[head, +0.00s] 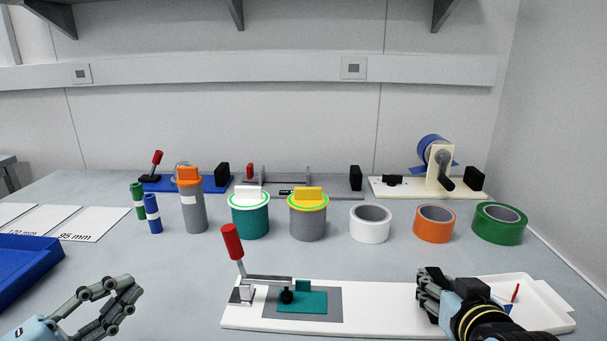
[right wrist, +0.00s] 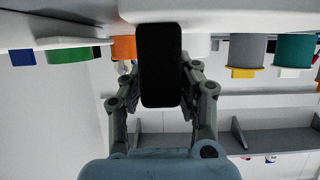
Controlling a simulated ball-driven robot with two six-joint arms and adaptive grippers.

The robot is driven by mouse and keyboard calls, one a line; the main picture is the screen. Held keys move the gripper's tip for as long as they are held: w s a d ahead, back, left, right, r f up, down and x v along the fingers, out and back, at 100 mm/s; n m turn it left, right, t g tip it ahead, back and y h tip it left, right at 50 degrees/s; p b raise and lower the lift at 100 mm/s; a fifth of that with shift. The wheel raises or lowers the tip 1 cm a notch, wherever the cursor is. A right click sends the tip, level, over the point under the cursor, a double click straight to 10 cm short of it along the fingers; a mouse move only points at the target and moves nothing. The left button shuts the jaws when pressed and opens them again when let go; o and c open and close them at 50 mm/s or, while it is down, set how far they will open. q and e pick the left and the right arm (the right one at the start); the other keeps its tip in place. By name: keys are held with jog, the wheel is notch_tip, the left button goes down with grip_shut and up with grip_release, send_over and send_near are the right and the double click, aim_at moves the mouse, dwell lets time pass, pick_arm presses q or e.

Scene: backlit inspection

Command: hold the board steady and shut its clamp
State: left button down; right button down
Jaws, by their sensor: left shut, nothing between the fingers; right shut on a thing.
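The white board (head: 375,325) lies along the front of the table. On its left part is a metal clamp (head: 262,277) with a red handle (head: 232,241), standing up and leaning slightly left. The clamp's bar lies level, and its black tip (head: 287,297) sits over a teal plate (head: 315,302) on a grey pad; I cannot tell whether it presses. My right gripper (head: 430,288) is shut on the black block (right wrist: 160,65) at the board's right. My left gripper (head: 128,290) is shut and empty, left of the board and apart from the clamp.
A white tray (head: 545,307) lies at the board's right end, partly behind my right arm. A blue bin (head: 22,268) stands at left. Tape rolls (head: 370,223), lidded jars (head: 250,215) and an orange-topped cylinder (head: 191,205) stand behind the board. More fixtures (head: 425,187) line the back.

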jog(key=c, duration=0.9)
grip_release()
jog(key=shift+f, duration=0.1)
